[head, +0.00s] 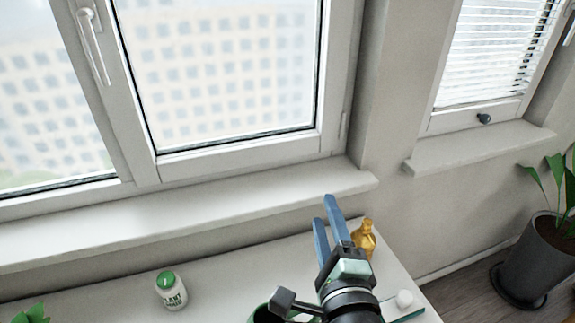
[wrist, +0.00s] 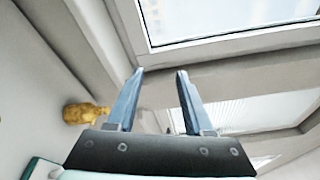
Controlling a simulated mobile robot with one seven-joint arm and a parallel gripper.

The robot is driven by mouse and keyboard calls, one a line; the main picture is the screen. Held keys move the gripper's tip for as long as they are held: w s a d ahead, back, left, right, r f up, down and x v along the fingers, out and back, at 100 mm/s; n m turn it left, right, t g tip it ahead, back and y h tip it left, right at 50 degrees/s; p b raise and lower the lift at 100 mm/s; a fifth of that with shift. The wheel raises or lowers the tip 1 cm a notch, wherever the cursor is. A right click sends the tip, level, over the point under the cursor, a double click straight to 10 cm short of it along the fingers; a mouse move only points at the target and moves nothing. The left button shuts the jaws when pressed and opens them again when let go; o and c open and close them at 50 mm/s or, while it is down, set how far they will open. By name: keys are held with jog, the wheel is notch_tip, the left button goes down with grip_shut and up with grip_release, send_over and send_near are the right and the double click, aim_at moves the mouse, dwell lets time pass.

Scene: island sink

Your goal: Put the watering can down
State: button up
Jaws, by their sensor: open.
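My gripper (head: 326,211) is open, its two blue fingers pointing up and away above the white counter (head: 225,275), near the window sill. In the wrist view my gripper (wrist: 160,73) has nothing between its fingers. A dark rounded thing with a green edge (head: 262,312) shows at the bottom edge of the head view, beside my arm. It may be the watering can, but it is mostly cut off and I cannot tell. No other watering can is visible.
A golden bottle (head: 365,242) stands right of my gripper; it also shows in the wrist view (wrist: 85,113). A green-lidded white jar (head: 171,292) stands left on the counter. A small white object (head: 404,298) lies right. A plant pot (head: 540,257) stands far right. The window sill (head: 200,212) is bare.

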notch_tip(320, 180, up, 16)
jog(key=a+n+t, duration=0.3)
jog(key=n, duration=0.5)
jog(key=s+a+r+n+t+p, duration=0.1)
jog(key=s+r+n, duration=0.4)
jog(key=r, duration=0.8)
jog(key=s+a+r+n+t+h+p, duration=0.1)
jog(key=s+r+n+t, duration=0.4)
jog(key=r, duration=0.8)
jog(key=shift+s+a+n+t+h+p, duration=0.35)
jog(key=shift+s+a+n+p, duration=0.45)
jog(key=shift+n, duration=0.4)
jog(key=shift+w+d+r, duration=0.1)
jog(key=shift+w, duration=0.1)
